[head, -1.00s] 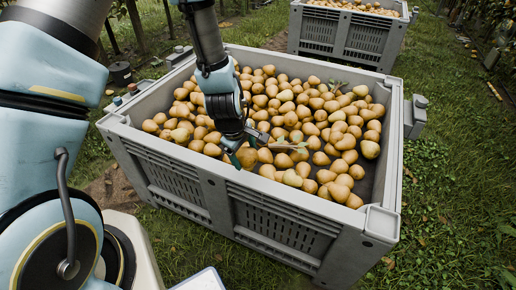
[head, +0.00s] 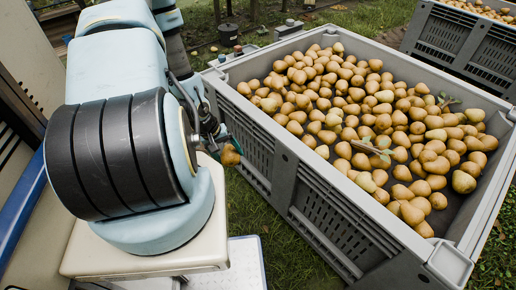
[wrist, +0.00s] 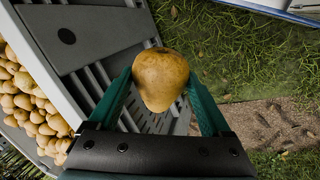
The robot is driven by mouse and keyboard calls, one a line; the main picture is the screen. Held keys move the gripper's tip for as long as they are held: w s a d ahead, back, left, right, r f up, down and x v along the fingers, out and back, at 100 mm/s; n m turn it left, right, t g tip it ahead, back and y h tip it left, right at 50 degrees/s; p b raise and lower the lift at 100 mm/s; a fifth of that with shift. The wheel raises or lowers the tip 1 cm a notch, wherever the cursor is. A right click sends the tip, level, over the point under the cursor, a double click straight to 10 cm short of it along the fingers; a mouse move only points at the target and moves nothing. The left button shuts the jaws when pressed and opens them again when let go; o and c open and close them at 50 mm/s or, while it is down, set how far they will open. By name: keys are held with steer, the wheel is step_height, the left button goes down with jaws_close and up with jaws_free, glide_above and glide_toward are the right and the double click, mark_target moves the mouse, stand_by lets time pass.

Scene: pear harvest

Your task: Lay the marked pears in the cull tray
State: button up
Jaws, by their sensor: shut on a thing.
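My gripper (wrist: 159,82) is shut on a brownish-yellow pear (wrist: 160,70), with one green finger on each side of it. In the head view the held pear (head: 231,155) hangs outside the near left side of the grey bin, partly hidden by my arm. Many more pears (head: 345,110) lie heaped in the bin (head: 312,215). I cannot make out a clear mark on any of them. A pale flat surface with a blue edge (head: 246,264) shows at the bottom beside my base; I cannot tell if it is the cull tray.
A second bin of pears (head: 465,40) stands at the back right. A leafy twig (head: 372,148) lies on the pears. Grass (head: 255,215) and bare soil (wrist: 275,122) lie beside the near bin. The bin's wall and rim are close to my gripper.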

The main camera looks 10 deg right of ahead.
steer(key=a+f+m, duration=0.1)
steer(key=a+f, duration=0.3)
steer(key=a, duration=0.3)
steer(key=shift+w+a+g, duration=0.15)
steer(key=shift+a+g, duration=0.05)
steer(key=shift+g, duration=0.1)
